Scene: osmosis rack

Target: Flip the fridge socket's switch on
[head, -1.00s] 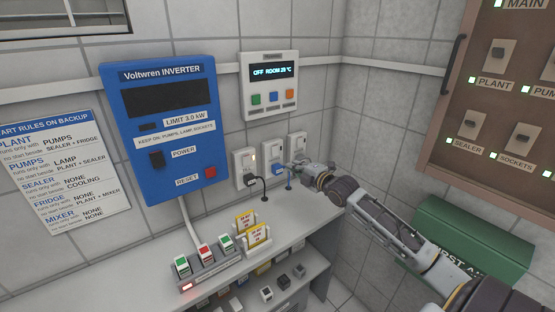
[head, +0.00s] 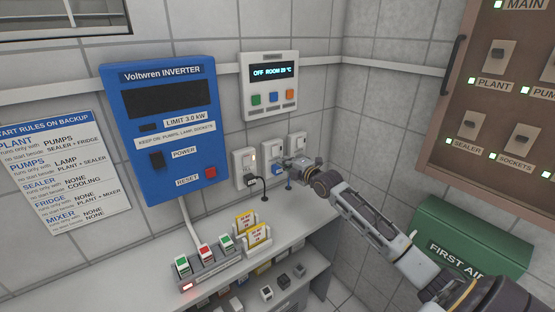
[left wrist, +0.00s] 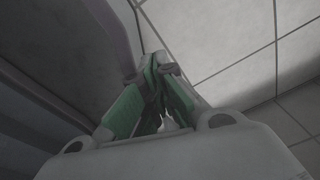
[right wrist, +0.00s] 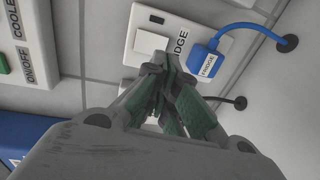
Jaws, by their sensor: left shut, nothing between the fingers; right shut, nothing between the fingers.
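The fridge socket (right wrist: 130,55) is a white wall plate with a FRIDGE label, a pale rocker switch (right wrist: 150,43) and a small dark indicator. A blue FRIDGE plug (right wrist: 208,62) sits in it. In the head view the fridge socket (head: 271,147) is the middle of three, partly behind my right gripper (head: 288,162). In the right wrist view that gripper (right wrist: 160,70) is shut and empty, its tips just below the switch; I cannot tell whether they touch the plate. My left gripper (left wrist: 158,65) is shut and empty, seen only in its wrist view.
A socket with a black plug and lit indicator (head: 245,165) is to the left; another socket (head: 298,145) is to the right. The counter (head: 285,228) below holds card holders and switch blocks. A green first aid box (head: 470,240) stands right, under the brown panel (head: 500,130).

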